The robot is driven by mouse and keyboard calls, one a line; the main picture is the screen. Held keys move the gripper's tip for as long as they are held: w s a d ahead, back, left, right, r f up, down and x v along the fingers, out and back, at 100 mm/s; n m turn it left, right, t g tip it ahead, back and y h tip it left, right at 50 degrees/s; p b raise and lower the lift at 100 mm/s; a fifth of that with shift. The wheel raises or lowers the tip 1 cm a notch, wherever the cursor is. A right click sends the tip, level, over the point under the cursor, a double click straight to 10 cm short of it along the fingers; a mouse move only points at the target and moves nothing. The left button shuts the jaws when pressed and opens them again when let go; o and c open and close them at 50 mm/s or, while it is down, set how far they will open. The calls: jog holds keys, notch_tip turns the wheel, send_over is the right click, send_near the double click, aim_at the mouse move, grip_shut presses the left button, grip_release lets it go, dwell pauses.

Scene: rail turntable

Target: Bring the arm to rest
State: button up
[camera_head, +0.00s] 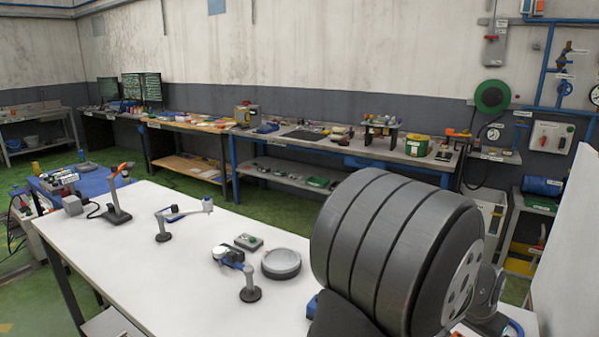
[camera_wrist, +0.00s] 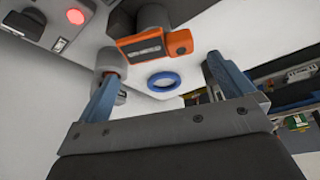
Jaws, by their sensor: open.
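In the wrist view, my gripper (camera_wrist: 163,76) shows two blue fingers spread wide apart. They frame a view of a white surface. No object is held between them. Past the fingers, a blue ring (camera_wrist: 163,89) shows on the white surface. An orange block (camera_wrist: 150,46) with lettering on a grey part shows above the ring, close to the left finger in the picture. I cannot tell how far it is from the finger. I cannot make out my gripper's fingers in the head view.
The white table (camera_head: 190,285) holds a round grey dish (camera_head: 281,265), a small grey box (camera_head: 249,242) and several small jointed stands. Its left front is bare; its right part is hidden. A long workbench (camera_head: 300,140) with tools runs along the wall. A red light (camera_wrist: 76,16) shows upper left in the wrist view.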

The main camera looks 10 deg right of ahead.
jog(key=shift+r, duration=0.4)
